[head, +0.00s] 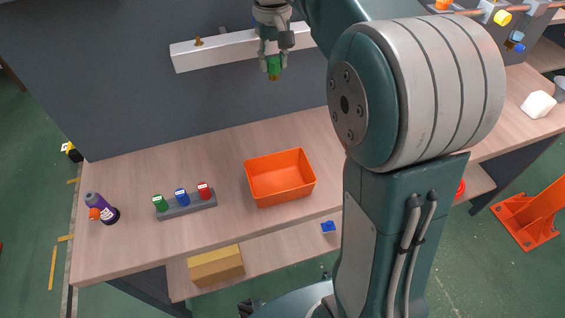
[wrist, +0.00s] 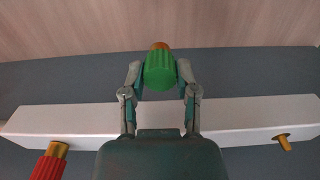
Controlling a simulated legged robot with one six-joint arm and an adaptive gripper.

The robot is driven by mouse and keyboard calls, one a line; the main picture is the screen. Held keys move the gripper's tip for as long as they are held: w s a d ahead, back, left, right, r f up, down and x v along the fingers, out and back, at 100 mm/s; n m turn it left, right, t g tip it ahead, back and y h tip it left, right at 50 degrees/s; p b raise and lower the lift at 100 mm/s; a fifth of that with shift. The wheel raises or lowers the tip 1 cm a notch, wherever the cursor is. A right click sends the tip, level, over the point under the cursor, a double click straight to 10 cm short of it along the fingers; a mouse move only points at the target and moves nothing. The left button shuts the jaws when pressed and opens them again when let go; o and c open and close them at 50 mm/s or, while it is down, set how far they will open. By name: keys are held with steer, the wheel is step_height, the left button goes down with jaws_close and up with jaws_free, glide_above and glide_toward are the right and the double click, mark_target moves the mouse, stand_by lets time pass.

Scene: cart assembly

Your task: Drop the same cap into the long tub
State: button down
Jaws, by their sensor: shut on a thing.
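My gripper (head: 273,66) is shut on a green cap (head: 274,65) in front of the grey back panel. The wrist view shows the same green cap (wrist: 160,70) between both fingers, with a brass-coloured end sticking out beyond it. The cap is in the air, apart from the white bar. An orange rectangular tub (head: 262,201), the only tub I see clearly, stands on the wooden bench below and slightly right of the gripper in the head view. Its visible inside looks empty.
The white bar (head: 205,56) carries a bare brass peg (wrist: 283,142) and a red cap (wrist: 46,168) in the wrist view. A grey rack (head: 186,208) with green, blue and red pieces stands left of the tub.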

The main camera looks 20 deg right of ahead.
steer(key=s+f, duration=0.3)
steer(key=f, duration=0.4)
steer(key=s+f, duration=0.3)
steer(key=f, duration=0.4)
steer(key=s+f, duration=0.3)
steer(key=f, duration=0.4)
steer(key=shift+s+a+f, duration=0.15)
steer(key=shift+a, duration=0.1)
steer(key=shift+d+f, duration=0.15)
steer(key=shift+f, duration=0.25)
steer(key=shift+c, duration=1.5)
jaws_free()
steer(key=shift+a, duration=0.2)
steer(key=shift+d, duration=0.1)
